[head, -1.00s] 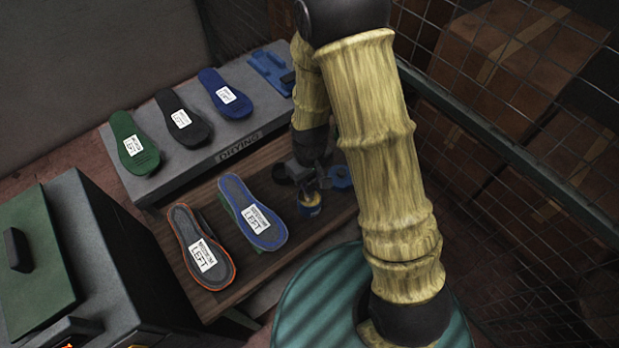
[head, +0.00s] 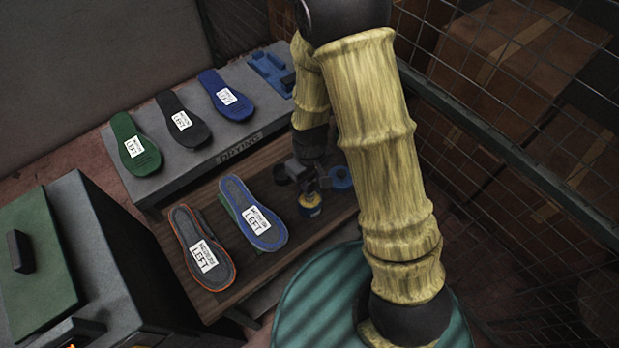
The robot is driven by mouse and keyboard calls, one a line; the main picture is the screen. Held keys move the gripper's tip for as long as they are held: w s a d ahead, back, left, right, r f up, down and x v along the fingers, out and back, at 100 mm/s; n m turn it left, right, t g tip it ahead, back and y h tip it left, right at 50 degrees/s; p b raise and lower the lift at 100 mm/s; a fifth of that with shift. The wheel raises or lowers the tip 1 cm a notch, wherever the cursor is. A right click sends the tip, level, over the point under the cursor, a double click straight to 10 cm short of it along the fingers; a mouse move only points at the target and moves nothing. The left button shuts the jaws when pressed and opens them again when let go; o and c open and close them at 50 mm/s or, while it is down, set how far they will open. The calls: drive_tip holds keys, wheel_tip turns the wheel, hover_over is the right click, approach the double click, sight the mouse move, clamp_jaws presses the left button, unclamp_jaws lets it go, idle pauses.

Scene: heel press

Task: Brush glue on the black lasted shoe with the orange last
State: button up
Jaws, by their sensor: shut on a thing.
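The black lasted shoe with the orange last (head: 186,225) lies sole up on the brown bench, at the front left, with an orange rim and a white label reading LEFT. My gripper (head: 308,187) is at the bench's right part, right of both shoes there and apart from them. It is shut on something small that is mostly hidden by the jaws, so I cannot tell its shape.
A second shoe with a blue rim (head: 236,192) lies beside the black one. Green (head: 123,127), black (head: 169,103) and blue (head: 212,82) shoes lie on the grey DRYING shelf (head: 205,160). A blue ring-like thing (head: 341,178) is behind my gripper. A grey machine (head: 100,255) stands left; mesh fence right.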

drive_tip(key=shift+r+p, duration=2.2)
drive_tip(key=shift+r, duration=0.9)
drive_tip(key=shift+a+f, duration=0.1)
